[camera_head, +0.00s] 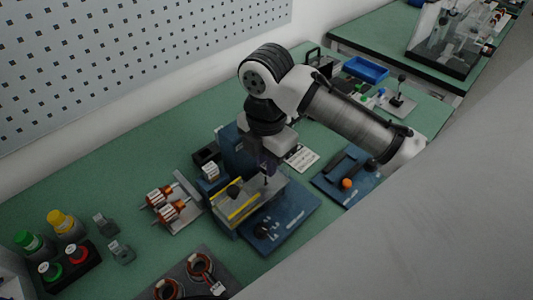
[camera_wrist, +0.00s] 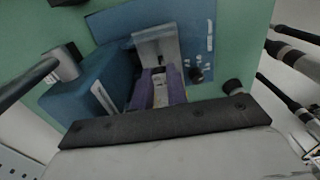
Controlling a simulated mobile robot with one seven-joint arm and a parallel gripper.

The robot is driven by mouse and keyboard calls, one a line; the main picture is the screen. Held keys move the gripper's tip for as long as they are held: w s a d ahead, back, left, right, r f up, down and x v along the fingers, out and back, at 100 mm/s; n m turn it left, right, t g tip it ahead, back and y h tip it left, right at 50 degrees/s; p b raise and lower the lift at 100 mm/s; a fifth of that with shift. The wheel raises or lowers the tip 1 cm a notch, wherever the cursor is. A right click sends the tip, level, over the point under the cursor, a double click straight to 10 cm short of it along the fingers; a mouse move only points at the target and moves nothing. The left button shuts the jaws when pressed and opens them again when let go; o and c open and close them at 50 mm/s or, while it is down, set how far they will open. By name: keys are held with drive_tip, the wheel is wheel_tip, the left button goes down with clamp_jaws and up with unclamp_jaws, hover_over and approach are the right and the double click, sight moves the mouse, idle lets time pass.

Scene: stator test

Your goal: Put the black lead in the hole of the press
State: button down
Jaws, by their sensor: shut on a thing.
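The press is a blue machine (camera_head: 236,152) on a blue base plate, with a yellow-and-black striped block at its front. In the wrist view its blue body (camera_wrist: 88,88) fills the left middle. My gripper (camera_head: 267,170) points down over the right part of the press. A thin dark piece, seemingly the black lead (camera_head: 266,181), shows just below its fingers. In the wrist view the purple fingers of my gripper (camera_wrist: 160,92) are close together in front of a grey metal block (camera_wrist: 158,48). The lead is not clear there, and I cannot make out the hole.
Red-and-white rotor parts (camera_head: 166,205) lie on a holder left of the press. Coloured buttons (camera_head: 62,222) stand at the far left. A blue plate with an orange knob (camera_head: 347,183) lies at the right. A blue tray (camera_head: 366,69) is behind. Copper coils (camera_head: 199,265) lie in front.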

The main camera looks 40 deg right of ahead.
drive_tip(key=shift+f, duration=0.1)
drive_tip(key=shift+f+b, duration=0.7)
drive_tip(key=shift+f, duration=0.25)
drive_tip(key=shift+f+b, duration=0.6)
drive_tip(key=shift+f, duration=0.3)
drive_tip(key=c, duration=1.3)
unclamp_jaws()
